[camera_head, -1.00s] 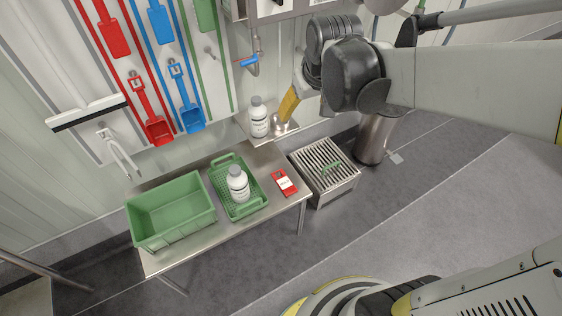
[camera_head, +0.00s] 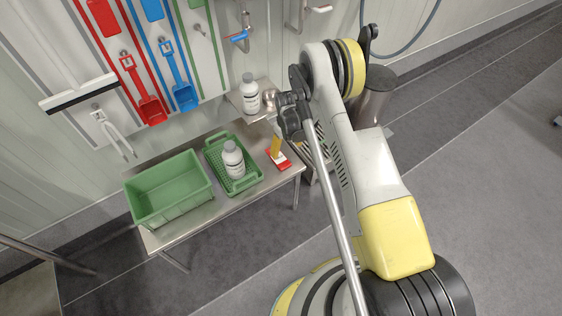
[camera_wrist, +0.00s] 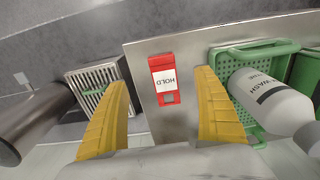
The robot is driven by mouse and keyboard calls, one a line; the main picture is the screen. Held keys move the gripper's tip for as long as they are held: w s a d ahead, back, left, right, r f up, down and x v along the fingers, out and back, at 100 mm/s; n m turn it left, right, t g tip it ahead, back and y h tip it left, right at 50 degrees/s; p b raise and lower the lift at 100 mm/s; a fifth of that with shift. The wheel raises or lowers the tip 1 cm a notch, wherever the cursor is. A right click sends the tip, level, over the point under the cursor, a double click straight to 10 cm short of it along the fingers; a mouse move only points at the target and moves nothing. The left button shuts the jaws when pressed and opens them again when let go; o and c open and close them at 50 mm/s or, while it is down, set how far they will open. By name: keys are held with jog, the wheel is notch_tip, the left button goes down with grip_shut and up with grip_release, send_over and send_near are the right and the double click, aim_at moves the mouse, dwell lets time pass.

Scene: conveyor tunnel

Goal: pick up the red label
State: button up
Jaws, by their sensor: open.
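The red label (camera_head: 280,160) lies flat near the right end of the steel table in the head view. It is red with a white panel, and one of my yellow fingers partly covers it there. In the wrist view the red label (camera_wrist: 164,78) shows whole, its white panel reading "HOLD". My gripper (camera_wrist: 163,105) is open and empty, with one yellow finger on each side of the label in the picture. The fingers appear above the table; the exact height is unclear. In the head view my gripper (camera_head: 276,150) is mostly hidden behind my arm.
A green basket (camera_head: 254,173) holding a white bottle (camera_head: 233,158) stands left of the label. A green crate (camera_head: 150,212) is farther left. Another bottle (camera_head: 250,95) stands on a small shelf behind.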

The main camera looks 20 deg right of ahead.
jog(key=b, duration=0.2)
send_over(286, 167)
jog(key=f, duration=0.7)
jog(key=shift+w+d, duration=0.1)
jog(key=shift+w, duration=0.25)
jog(key=f+b, duration=0.2)
jog(key=f, duration=0.1)
jog(key=f+b, duration=0.1)
jog(key=f, duration=0.1)
jog(key=shift+s, duration=0.25)
jog(key=shift+r, duration=0.15)
jog(key=c, duration=1.1)
